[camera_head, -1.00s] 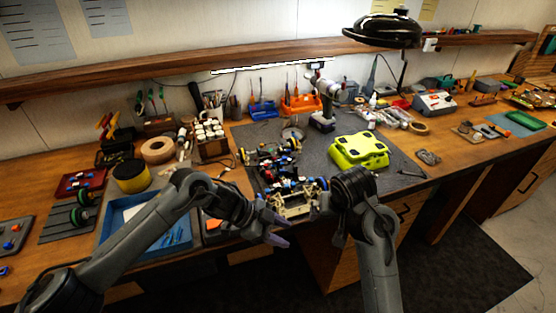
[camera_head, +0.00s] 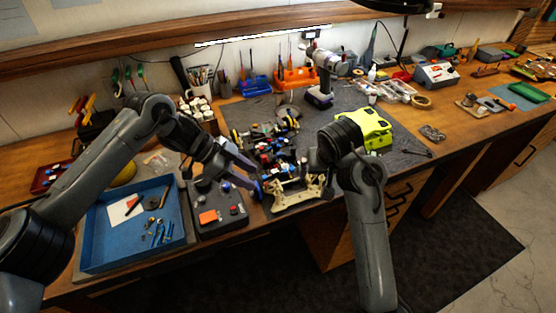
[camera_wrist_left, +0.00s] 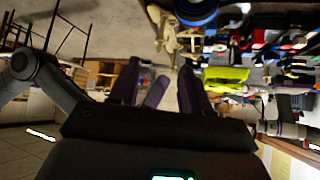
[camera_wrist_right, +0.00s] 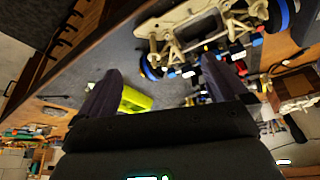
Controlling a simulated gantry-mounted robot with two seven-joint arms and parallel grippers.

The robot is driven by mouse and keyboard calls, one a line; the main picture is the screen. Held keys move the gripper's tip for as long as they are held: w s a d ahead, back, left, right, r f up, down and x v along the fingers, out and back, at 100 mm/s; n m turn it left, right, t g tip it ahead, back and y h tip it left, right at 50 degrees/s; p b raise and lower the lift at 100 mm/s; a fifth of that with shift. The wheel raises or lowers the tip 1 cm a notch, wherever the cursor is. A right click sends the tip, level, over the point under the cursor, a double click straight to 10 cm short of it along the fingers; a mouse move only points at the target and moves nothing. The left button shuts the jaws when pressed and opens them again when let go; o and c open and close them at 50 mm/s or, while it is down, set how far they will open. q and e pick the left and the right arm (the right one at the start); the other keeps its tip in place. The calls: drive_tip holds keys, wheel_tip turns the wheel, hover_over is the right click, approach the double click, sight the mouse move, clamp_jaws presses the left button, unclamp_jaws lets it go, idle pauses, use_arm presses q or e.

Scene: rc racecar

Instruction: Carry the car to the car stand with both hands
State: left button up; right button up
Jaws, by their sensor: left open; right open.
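The car is an open chassis (camera_head: 278,158) with a beige end frame (camera_head: 296,197), blue-rimmed wheels and red and blue parts. It rests on the dark mat near the table's front edge. My left gripper (camera_head: 254,177) is open beside the car's left front wheel; whether it touches is unclear. The left wrist view shows the beige frame (camera_wrist_left: 172,38) and a blue wheel (camera_wrist_left: 196,10) beyond the fingers. My right gripper is open at the car's right side, mostly hidden by its arm in the head view. In the right wrist view its fingers (camera_wrist_right: 158,78) point towards the beige frame (camera_wrist_right: 190,32). I cannot identify the car stand for certain.
A dark box with an orange patch (camera_head: 213,207) and a blue tray (camera_head: 105,243) are to the left. Mat beyond the shell is fairly clear.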

sight(276, 192)
use_arm(q)
drive_tip(key=x, duration=1)
use_arm(e)
drive_tip(key=x, duration=1)
use_arm(q)
drive_tip(key=shift+c, duration=0.2)
use_arm(e)
drive_tip(key=shift+c, duration=0.2)
